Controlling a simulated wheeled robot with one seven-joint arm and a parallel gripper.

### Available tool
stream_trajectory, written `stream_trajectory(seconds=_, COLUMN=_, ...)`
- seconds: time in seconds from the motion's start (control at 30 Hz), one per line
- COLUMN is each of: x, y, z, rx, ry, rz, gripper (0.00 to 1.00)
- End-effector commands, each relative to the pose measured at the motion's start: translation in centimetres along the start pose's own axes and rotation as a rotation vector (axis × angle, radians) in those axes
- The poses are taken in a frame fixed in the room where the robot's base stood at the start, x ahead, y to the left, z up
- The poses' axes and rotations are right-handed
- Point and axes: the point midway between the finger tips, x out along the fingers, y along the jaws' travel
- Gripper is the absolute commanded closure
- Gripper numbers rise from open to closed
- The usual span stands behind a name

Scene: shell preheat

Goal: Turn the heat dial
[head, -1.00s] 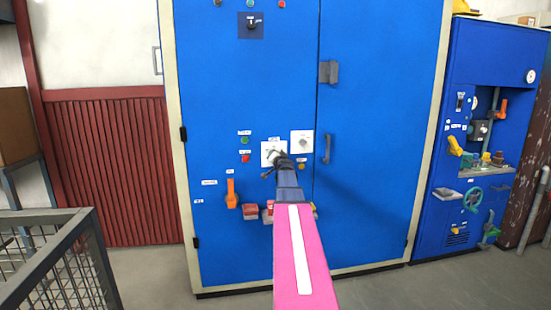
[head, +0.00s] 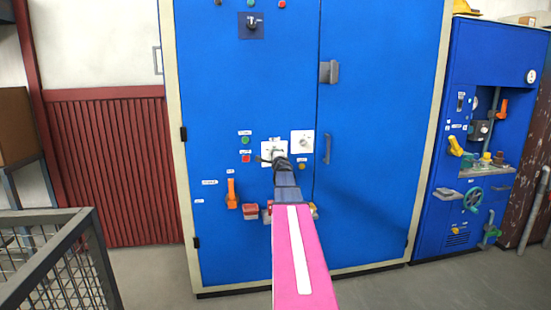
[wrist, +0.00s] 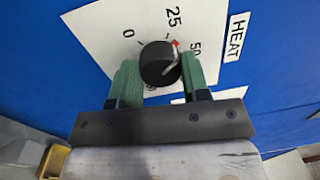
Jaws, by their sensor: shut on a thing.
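The heat dial (wrist: 158,63) is a black round knob on a white scale plate (wrist: 110,30). Marks 0, 25 and 50 show, and a HEAT label (wrist: 236,37) is beside the plate in the wrist view. The knob's light pointer, near a small red mark, lies between 25 and 50. My gripper (wrist: 158,72) has its two green fingers on either side of the knob and is shut on it. In the head view the plate (head: 267,148) shows on the blue cabinet, with the knob hidden behind my gripper (head: 279,160).
A second white dial plate (head: 302,142) is just right. Green (head: 245,140) and red (head: 245,159) buttons are left, and an orange lever (head: 231,193) is lower left. A door handle (head: 327,148) is farther right. A mesh cart (head: 60,260) stands at front left.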

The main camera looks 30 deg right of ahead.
Motion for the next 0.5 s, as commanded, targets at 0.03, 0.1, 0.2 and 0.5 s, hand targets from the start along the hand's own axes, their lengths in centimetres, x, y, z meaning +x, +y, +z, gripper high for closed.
stream_trajectory(seconds=0.03, x=-0.02, y=0.01, z=-0.05, rx=0.044, ry=0.005, rz=0.0, gripper=0.81)
stream_trajectory(seconds=0.1, x=-0.02, y=0.01, z=-0.04, rx=0.109, ry=0.01, rz=-0.001, gripper=0.81)
stream_trajectory(seconds=0.2, x=-0.02, y=0.0, z=-0.03, rx=0.204, ry=0.016, rz=-0.002, gripper=0.81)
stream_trajectory(seconds=0.5, x=-0.02, y=-0.03, z=0.01, rx=0.488, ry=0.035, rz=-0.006, gripper=0.81)
